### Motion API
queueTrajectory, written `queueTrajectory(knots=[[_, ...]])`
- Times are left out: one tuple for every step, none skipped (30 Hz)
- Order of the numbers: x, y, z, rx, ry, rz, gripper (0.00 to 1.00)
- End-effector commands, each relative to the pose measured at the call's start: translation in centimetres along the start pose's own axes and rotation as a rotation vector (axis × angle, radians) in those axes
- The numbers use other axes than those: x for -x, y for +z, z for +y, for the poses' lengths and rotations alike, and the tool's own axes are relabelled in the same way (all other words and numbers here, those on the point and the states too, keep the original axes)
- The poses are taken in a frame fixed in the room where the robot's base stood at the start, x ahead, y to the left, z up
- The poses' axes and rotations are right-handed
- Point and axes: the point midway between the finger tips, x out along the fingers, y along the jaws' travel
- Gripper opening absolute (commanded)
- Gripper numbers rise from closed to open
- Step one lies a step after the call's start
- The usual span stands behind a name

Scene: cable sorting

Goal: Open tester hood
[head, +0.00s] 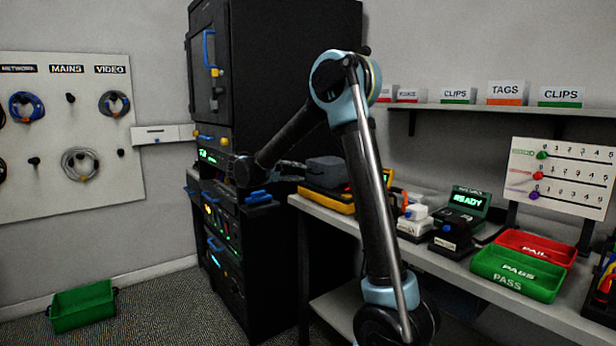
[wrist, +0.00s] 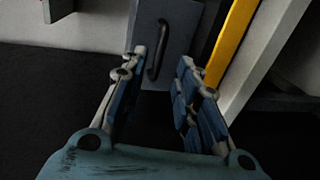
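The tester has a yellow base (head: 338,202) and stands at the left end of the table. Its dark grey hood (head: 326,170) sits down on the base and looks closed. In the wrist view, a grey panel that looks like the hood (wrist: 183,22) carries a black bar handle (wrist: 157,50). My gripper (wrist: 162,61) is open, its blue-padded fingers apart with nothing between the pads. The handle is just beyond the fingertips, nearer the left finger; I cannot tell whether they touch. In the head view my arm partly covers the tester area, and the fingers are hard to make out.
A tall black rack (head: 270,80) stands close left of the table. On the table (head: 480,285) are a device reading READY (head: 465,203), a red tray (head: 537,244) and a green PASS tray (head: 517,273). A green bin (head: 83,306) is on the floor.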

Motion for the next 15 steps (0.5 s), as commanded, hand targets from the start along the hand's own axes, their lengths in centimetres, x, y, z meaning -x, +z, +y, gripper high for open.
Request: queueTrajectory(knots=[[-1.0,0.1,0.0,-0.001,0.000,-0.003,0.29],[-1.5,0.1,0.0,-0.001,0.000,-0.003,0.29],[-2.2,0.1,0.0,-0.001,0.000,-0.003,0.29],[-2.6,0.1,0.0,-0.001,0.000,-0.003,0.29],[-3.1,0.1,0.0,-0.001,0.000,-0.003,0.29],[-3.6,0.1,0.0,-0.001,0.000,-0.002,0.29],[-4.0,0.0,0.0,-0.001,0.000,-0.002,0.29],[-4.4,0.0,0.0,-0.001,0.000,-0.002,0.29],[-4.8,0.0,0.0,-0.001,0.000,-0.002,0.29],[-5.0,0.0,0.0,-0.001,0.000,-0.002,0.29],[-5.3,0.0,0.0,-0.001,0.000,-0.001,0.29],[-5.6,0.0,0.0,-0.001,0.000,-0.001,0.29],[-5.7,0.0,0.0,-0.001,0.000,-0.001,0.29],[-5.8,0.0,0.0,-0.001,0.000,-0.001,0.29],[-6.0,0.0,0.0,-0.001,0.000,-0.001,0.29]])
